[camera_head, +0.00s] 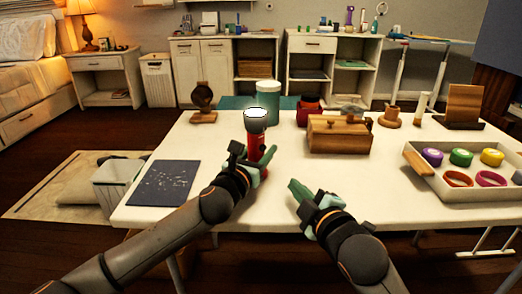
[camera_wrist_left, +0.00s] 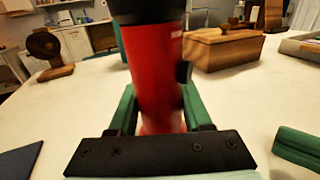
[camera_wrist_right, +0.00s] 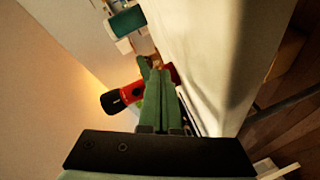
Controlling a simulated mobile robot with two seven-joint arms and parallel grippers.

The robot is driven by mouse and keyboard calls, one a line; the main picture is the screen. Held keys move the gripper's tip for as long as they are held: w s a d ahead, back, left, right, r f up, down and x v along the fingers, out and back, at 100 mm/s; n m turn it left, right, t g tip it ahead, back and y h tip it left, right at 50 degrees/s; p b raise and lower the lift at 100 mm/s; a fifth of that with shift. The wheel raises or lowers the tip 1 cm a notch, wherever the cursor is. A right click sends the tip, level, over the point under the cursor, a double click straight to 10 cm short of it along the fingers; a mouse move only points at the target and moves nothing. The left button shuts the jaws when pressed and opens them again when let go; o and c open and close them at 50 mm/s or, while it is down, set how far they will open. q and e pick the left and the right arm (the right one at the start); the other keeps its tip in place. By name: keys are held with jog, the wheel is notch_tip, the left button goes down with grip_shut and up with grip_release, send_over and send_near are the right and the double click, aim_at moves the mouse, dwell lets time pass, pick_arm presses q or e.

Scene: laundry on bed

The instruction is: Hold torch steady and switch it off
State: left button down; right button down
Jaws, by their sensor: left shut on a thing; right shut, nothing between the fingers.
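The torch (camera_head: 257,137) stands upright on the white table, with a red body and a black head whose top face glows white. My left gripper (camera_head: 256,165) is shut around its lower red body. In the left wrist view the red torch body (camera_wrist_left: 155,70) rises between the green fingers, and a dark raised part shows on its right side. My right gripper (camera_head: 298,190) is shut and empty, to the right of the torch and apart from it. In the right wrist view its green fingers (camera_wrist_right: 155,85) are together, with the torch (camera_wrist_right: 120,98) beyond them at the left.
A wooden box (camera_head: 340,136) stands behind and right of the torch. A white tray (camera_head: 450,190) with coloured rings and lids is at the right. A dark blue speckled sheet (camera_head: 162,183) lies at the left. A teal-green canister (camera_head: 265,94) stands behind. The table's front middle is clear.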

aim_at(263, 148)
jog(key=shift+s+r+n+t+h, duration=0.1)
jog(key=shift+n+t+h, duration=0.35)
jog(key=shift+n, duration=0.75)
jog(key=shift+s+d+r+n+h, duration=0.15)
jog(key=shift+n+h, duration=0.15)
jog(key=shift+n, duration=0.2)
jog(key=shift+a+r+n+h, duration=0.1)
jog(key=shift+n+h, duration=0.15)
jog(key=shift+n, duration=0.25)
jog(key=r+n+t+h, duration=0.1)
jog(key=n, duration=0.1)
jog(key=s+r+n+h, duration=0.1)
jog(key=n, duration=0.1)
jog(key=s+r+n+t+h, duration=0.1)
jog(key=n, duration=0.1)
jog(key=shift+d+t+h, duration=0.3)
jog(key=shift+t, duration=0.05)
jog(key=shift+s+r+n+t+h, duration=0.3)
jog(key=shift+r+n, duration=0.2)
jog(key=shift+n, duration=0.1)
jog(key=shift+w+a+r, duration=0.1)
jog(key=shift+w+a, duration=1.45)
jog(key=shift+w, duration=0.2)
jog(key=shift+w+a, duration=1.3)
jog(key=shift+w, duration=0.2)
jog(key=shift+w+a, duration=0.1)
jog(key=shift+w+a, duration=0.2)
jog(key=shift+a, duration=0.05)
